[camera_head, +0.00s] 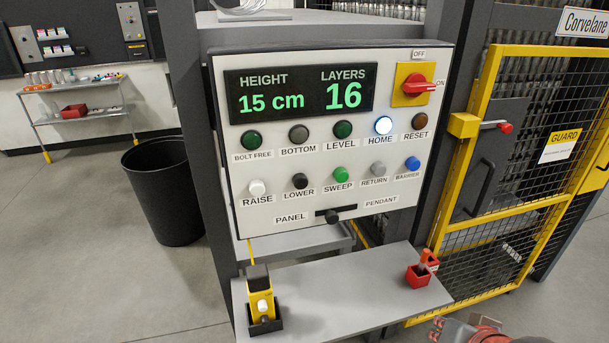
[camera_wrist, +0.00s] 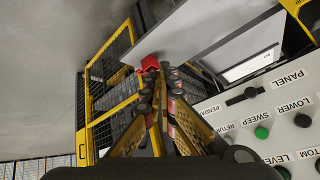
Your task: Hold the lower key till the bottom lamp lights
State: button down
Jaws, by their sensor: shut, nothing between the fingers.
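The black LOWER key (camera_head: 300,181) is in the lower button row of the white panel, between RAISE and SWEEP. It also shows at the right of the wrist view (camera_wrist: 303,120). The BOTTOM lamp (camera_head: 299,133) above it is dull grey and unlit. The display (camera_head: 300,93) reads HEIGHT 15 cm and LAYERS 16. My gripper (camera_wrist: 158,78) is shut and empty in the wrist view, with the panel to its right. In the head view only part of it shows at the bottom right edge, apart from the panel and below it.
The HOME lamp (camera_head: 383,125) is lit. The red switch (camera_head: 418,87) sits at the panel's upper right. A grey shelf (camera_head: 345,300) juts out below, with a yellow pendant (camera_head: 260,292) and a red holder (camera_head: 418,276). A yellow-framed guard (camera_head: 480,200) stands right.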

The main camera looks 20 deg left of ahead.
aim_at(301, 182)
jog(key=w+a+r+m+t+y+p, duration=0.2)
jog(key=w+a+r+p, duration=0.25)
jog(key=a, duration=0.25)
jog(key=w+a+r+m+t+y+p, duration=0.2)
jog(key=w+a+r+m+p, duration=0.1)
jog(key=w+a+p, duration=0.3)
jog(key=a+r+m+t+y+p, duration=0.1)
jog(key=a+r+m+y+p, duration=0.1)
jog(key=a, duration=0.4)
jog(key=a+r+m+t+y+p, duration=0.1)
jog(key=a+r+m+p, duration=0.1)
jog(key=a, duration=0.4)
jog(key=shift+s+a+r+m+t+y+p, duration=0.15)
jog(key=shift+s+r+m+t+y+p, duration=0.25)
jog(key=shift+p, duration=0.65)
jog(key=p+x, duration=0.1)
jog(key=x, duration=1.2)
jog(key=shift+w+a+p, duration=0.1)
jog(key=shift+w+p, duration=0.2)
jog(key=shift+w, duration=0.2)
jog(key=shift+a, duration=0.1)
